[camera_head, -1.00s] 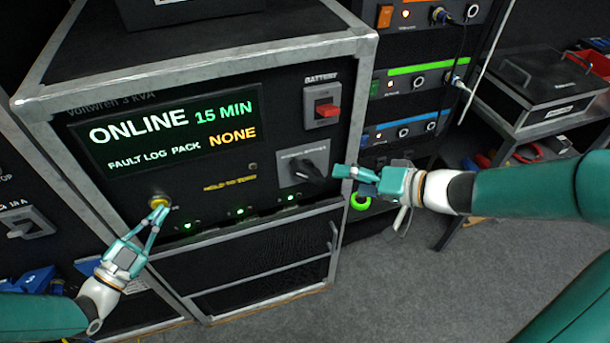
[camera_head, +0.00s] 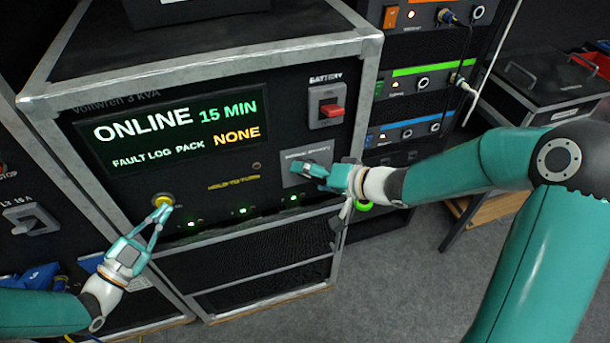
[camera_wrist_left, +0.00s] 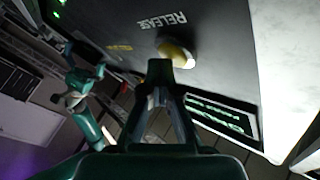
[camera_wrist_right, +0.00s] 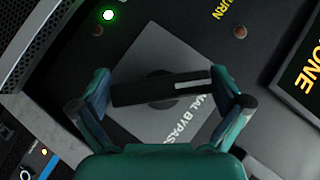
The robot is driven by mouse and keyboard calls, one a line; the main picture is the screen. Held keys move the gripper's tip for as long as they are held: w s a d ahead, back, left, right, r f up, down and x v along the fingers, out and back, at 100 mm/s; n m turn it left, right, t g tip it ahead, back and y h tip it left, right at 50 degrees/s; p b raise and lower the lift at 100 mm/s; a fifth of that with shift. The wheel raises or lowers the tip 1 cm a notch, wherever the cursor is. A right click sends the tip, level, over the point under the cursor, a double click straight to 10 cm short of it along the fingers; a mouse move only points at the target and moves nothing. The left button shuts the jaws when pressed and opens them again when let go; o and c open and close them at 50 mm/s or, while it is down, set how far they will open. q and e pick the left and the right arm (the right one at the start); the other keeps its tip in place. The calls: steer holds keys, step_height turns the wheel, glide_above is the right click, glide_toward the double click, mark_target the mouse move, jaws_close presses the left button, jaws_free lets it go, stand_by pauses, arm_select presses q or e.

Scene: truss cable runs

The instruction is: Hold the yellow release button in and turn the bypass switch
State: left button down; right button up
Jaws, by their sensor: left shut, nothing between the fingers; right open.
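The yellow release button (camera_head: 163,200) is at the lower left of the black front panel. My left gripper (camera_head: 162,212) is shut with its fingertips at the button; the left wrist view also shows the button (camera_wrist_left: 178,54) right at the tips, though I cannot tell how far it is pressed. The bypass switch is a black bar handle (camera_wrist_right: 160,89) on a grey plate (camera_wrist_right: 138,57) at the panel's right. My right gripper (camera_wrist_right: 167,88) is open, with one finger at each end of the handle. In the head view this gripper (camera_head: 322,176) covers most of the switch.
The panel display (camera_head: 180,125) reads ONLINE, 15 MIN, pack NONE. A red battery switch (camera_head: 329,110) sits above the bypass plate. Green lights line the panel's lower edge. A rack (camera_head: 412,80) with cables stands to the right, and grey floor is free in front.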

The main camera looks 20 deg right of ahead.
steer(key=c, duration=0.7)
steer(key=shift+f+n+h, duration=0.1)
steer(key=shift+n+h, duration=0.3)
steer(key=shift+h, duration=0.1)
steer(key=shift+c, duration=0.4)
steer(key=o, duration=0.8)
steer(key=shift+d, duration=0.1)
steer(key=v, duration=1.2)
